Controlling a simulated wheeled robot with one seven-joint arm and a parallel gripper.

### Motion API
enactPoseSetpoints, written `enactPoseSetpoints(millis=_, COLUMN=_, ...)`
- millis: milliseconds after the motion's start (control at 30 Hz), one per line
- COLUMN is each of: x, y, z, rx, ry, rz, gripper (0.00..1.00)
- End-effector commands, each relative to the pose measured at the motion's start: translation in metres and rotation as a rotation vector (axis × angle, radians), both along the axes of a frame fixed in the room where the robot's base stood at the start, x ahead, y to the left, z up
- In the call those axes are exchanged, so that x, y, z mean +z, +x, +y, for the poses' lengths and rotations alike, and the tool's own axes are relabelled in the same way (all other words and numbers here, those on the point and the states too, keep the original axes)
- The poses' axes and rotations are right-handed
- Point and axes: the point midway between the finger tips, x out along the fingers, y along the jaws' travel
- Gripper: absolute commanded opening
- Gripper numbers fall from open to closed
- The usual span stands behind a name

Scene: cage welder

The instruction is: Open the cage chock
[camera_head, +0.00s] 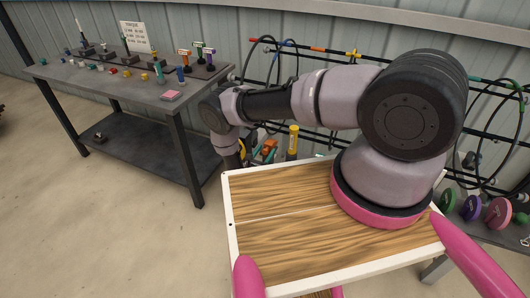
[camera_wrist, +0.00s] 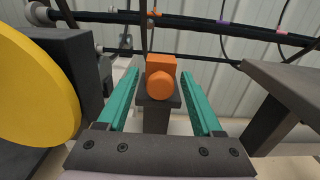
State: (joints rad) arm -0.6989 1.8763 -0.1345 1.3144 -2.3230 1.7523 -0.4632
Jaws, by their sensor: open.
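An orange block with a rounded knob (camera_wrist: 161,80) sits on a dark post in the wrist view; it may be the cage chock, but I cannot tell for certain. My gripper (camera_wrist: 158,72) is open, with one teal finger on either side of the orange block. I see no clear contact between the fingers and the block. In the head view, orange parts (camera_head: 269,147) show small beyond the wooden top of my base. My gripper is mostly hidden there behind my arm and that top.
A large yellow disc (camera_wrist: 32,88) on a dark block is close on the left in the wrist view. A dark slanted beam (camera_wrist: 290,85) stands on the right. Pipes cross behind. In the head view, a grey workbench (camera_head: 140,88) with small tools stands left; a yellow cylinder (camera_head: 293,139) stands near the orange parts.

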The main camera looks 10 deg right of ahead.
Motion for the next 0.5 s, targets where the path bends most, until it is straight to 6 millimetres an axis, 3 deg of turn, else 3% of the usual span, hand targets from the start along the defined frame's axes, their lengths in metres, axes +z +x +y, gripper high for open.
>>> enactPoseSetpoints(millis=267, x=0.0001, y=0.0012, z=-0.0010, rx=0.000, ry=0.000, rz=0.000, gripper=0.67)
enactPoseSetpoints(millis=433, x=0.0001, y=0.0011, z=-0.0009, rx=-0.001, ry=0.000, rz=0.000, gripper=0.02)
enactPoseSetpoints(millis=500, x=0.0001, y=0.0011, z=-0.0009, rx=-0.001, ry=0.000, rz=0.000, gripper=0.00)
